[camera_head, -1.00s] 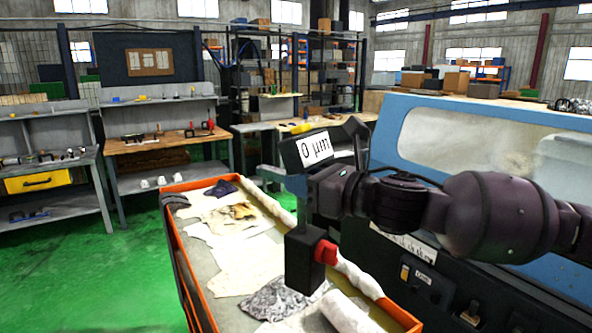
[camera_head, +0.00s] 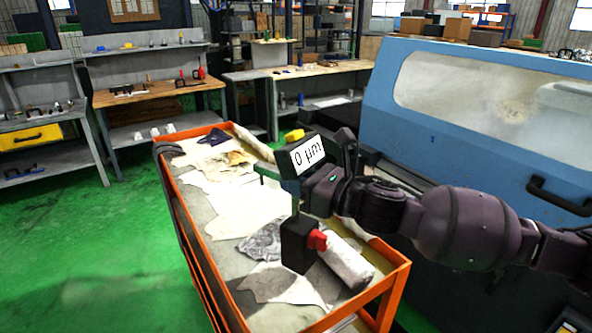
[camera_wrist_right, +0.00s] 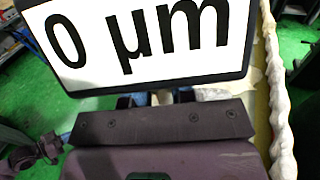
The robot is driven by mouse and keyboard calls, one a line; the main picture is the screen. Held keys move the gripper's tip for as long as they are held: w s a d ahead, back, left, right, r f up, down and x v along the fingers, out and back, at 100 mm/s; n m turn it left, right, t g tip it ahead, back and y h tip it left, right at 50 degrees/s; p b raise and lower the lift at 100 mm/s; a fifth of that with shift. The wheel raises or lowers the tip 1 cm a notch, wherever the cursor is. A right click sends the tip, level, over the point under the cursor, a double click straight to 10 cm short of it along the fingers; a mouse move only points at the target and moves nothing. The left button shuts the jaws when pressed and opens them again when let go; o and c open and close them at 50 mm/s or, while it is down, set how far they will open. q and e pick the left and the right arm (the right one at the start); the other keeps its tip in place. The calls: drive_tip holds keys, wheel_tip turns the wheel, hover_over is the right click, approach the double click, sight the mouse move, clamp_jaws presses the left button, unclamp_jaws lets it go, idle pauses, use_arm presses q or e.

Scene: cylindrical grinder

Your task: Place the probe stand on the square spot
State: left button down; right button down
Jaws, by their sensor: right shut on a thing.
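Whether the base touches the cart is hard to tell. In the right wrist view the display (camera_wrist_right: 140,38) fills the top and largely hides the fingers. No square spot can be made out.
The orange cart (camera_head: 393,285) holds rags and a white roll (camera_head: 345,262). The blue grinder (camera_head: 470,130) stands at right. Workbenches (camera_head: 160,97) with small tools line the back. Green floor (camera_head: 110,235) is clear at left.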

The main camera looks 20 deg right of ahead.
sight(296, 221)
drive_tip(key=shift+f, duration=1.8)
drive_tip(key=c, duration=1)
unclamp_jaws()
drive_tip(key=shift+f, duration=0.15)
drive_tip(key=shift+o, duration=0.2)
